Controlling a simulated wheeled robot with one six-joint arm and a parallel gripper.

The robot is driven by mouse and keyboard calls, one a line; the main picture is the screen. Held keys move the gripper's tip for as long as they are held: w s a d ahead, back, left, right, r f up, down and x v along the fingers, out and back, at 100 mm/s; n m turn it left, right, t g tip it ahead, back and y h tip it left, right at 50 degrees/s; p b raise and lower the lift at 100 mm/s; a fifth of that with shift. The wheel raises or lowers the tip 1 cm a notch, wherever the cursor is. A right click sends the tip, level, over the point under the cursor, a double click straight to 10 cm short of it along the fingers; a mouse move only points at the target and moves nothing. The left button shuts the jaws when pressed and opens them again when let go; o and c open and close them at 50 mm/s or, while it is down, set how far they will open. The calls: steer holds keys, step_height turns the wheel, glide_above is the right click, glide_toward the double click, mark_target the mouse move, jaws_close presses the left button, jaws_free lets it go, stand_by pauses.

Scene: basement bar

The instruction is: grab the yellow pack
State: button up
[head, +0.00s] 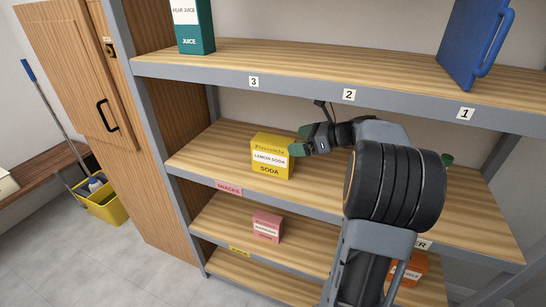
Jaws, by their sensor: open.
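The yellow pack (271,157), labelled lemon soda, stands upright on the second shelf from the top, left of the middle. My gripper (297,149) is at the pack's right side, reaching in from the right. It is open, with its green-tipped fingers at or just beside the pack's right edge. I cannot tell whether the fingers touch the pack. My dark arm covers much of the right half of this shelf.
The top shelf (349,94) overhangs, holding a teal juice carton (195,30) and a blue board (474,45). A pink box (267,227) and an orange box (407,268) stand lower. A green item (448,160) shows behind my arm. Shelf space left of the pack is clear.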

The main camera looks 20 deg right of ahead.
mark_target(285, 142)
steer(key=shift+x, duration=3.05)
steer(key=shift+s, duration=0.1)
steer(key=shift+r, duration=0.1)
jaws_close()
